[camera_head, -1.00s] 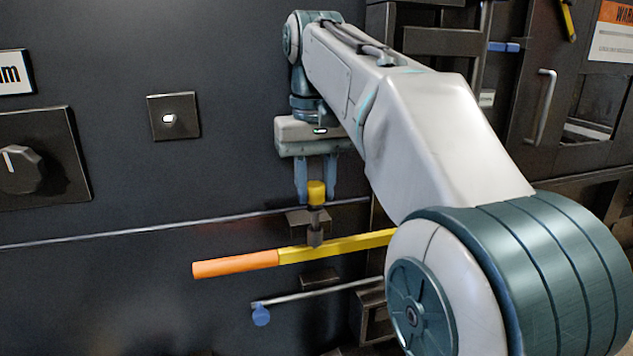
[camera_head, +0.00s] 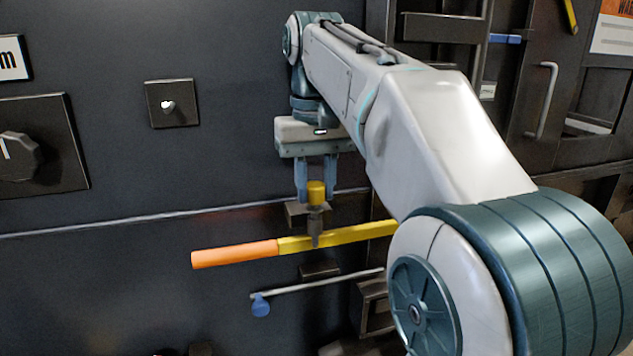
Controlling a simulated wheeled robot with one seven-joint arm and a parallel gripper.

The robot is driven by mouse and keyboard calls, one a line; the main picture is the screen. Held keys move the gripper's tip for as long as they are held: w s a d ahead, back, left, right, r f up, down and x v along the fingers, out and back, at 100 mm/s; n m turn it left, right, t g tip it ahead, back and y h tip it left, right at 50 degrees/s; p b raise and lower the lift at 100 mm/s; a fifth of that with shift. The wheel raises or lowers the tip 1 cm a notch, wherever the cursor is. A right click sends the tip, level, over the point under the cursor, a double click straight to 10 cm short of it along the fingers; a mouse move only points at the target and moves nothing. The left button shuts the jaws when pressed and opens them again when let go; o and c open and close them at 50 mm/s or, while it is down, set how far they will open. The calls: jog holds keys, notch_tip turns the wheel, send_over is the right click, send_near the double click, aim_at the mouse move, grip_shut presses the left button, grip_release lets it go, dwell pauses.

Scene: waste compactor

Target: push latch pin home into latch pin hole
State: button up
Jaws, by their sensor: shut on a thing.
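The latch pin has a yellow head (camera_head: 316,192) and a dark grey shank that points down. My gripper (camera_head: 316,188) points down, with its two fingers on either side of the yellow head, shut on it. The shank shows in front of a dark bracket (camera_head: 297,213) on the panel and overlaps the yellow bar (camera_head: 350,240) with the orange grip (camera_head: 235,254). The latch pin hole cannot be made out; the pin and bracket cover that spot. I cannot tell how deep the pin sits.
A thin grey rod with a blue knob (camera_head: 261,306) lies below the orange-gripped bar. A rotary knob (camera_head: 20,155) and a small toggle switch (camera_head: 171,105) are on the dark panel at left. A cabinet door handle (camera_head: 546,100) is at upper right.

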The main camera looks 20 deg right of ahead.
jog(key=shift+f+b, duration=0.45)
jog(key=shift+f, duration=0.3)
jog(key=o, duration=1)
jog(key=shift+c, duration=0.2)
jog(key=shift+r, duration=0.15)
notch_tip(320, 180, up, 7)
jog(key=p, duration=0.7)
jog(key=s+f+t+b, duration=0.1)
jog(key=s+f, duration=0.3)
jog(key=f, duration=0.5)
jog(key=s+f+t+b, duration=0.1)
jog(key=s+f+b, duration=0.1)
jog(key=s+f, duration=0.3)
jog(key=s+f+t+b, duration=0.1)
jog(key=s+f, duration=0.4)
jog(key=f, duration=0.8)
jog(key=shift+t, duration=0.4)
